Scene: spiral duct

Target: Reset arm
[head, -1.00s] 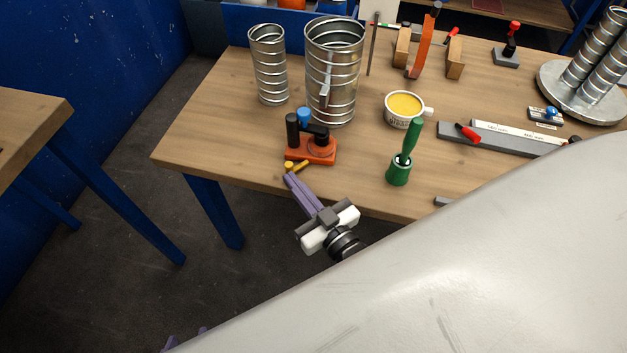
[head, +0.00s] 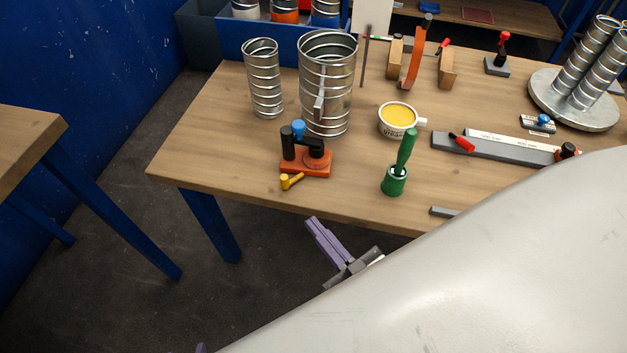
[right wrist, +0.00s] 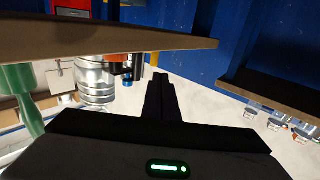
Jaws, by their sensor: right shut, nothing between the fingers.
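My right gripper (head: 312,222) shows in the head view just off the front edge of the wooden table (head: 225,115). Its purple fingers are together, with nothing between them, and point up and left toward the table.
Near the table's front edge stand an orange tool with a yellow handle (head: 305,163) and a green-handled tool (head: 394,180). Behind are a large spiral duct (head: 327,90), a small duct (head: 263,85) and a yellow-filled cup (head: 398,118). Another table (head: 30,135) stands left, with open floor between.

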